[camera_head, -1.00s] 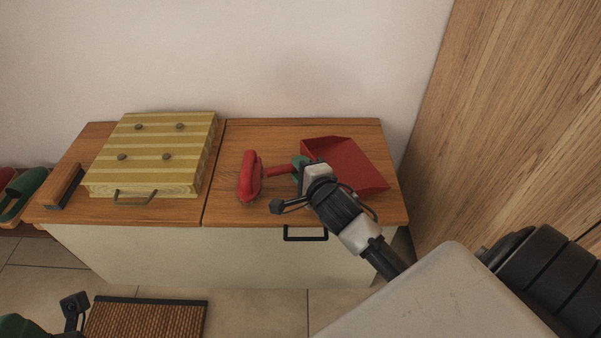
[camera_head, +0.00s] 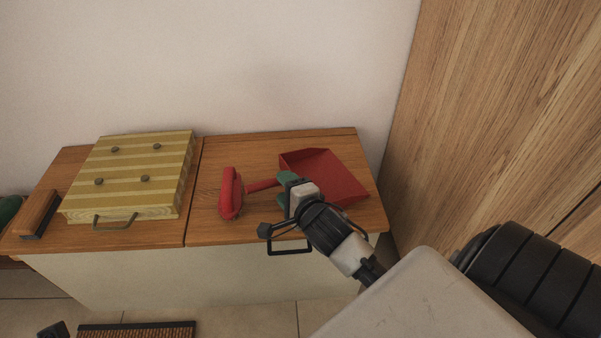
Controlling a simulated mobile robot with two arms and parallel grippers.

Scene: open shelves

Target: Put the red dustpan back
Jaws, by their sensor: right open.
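The red dustpan (camera_head: 335,176) lies on the right part of the wooden top of a low cabinet. Its pan is to the right, and its thin handle points left. My right gripper (camera_head: 284,190), with green fingertips, is open at the handle, close to where it meets the pan. The gripper and its wrist hide part of the handle and the pan's near corner. I cannot tell whether the fingers touch the handle. Of my left arm only a small dark part shows at the bottom left edge; its jaws are out of frame.
A red rounded object (camera_head: 230,193), perhaps a brush, stands just left of the handle's end. A striped yellow box (camera_head: 135,172) and a wooden block-like brush (camera_head: 38,213) sit on the cabinet top (camera_head: 206,222). A wooden panel (camera_head: 480,110) rises at the right.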

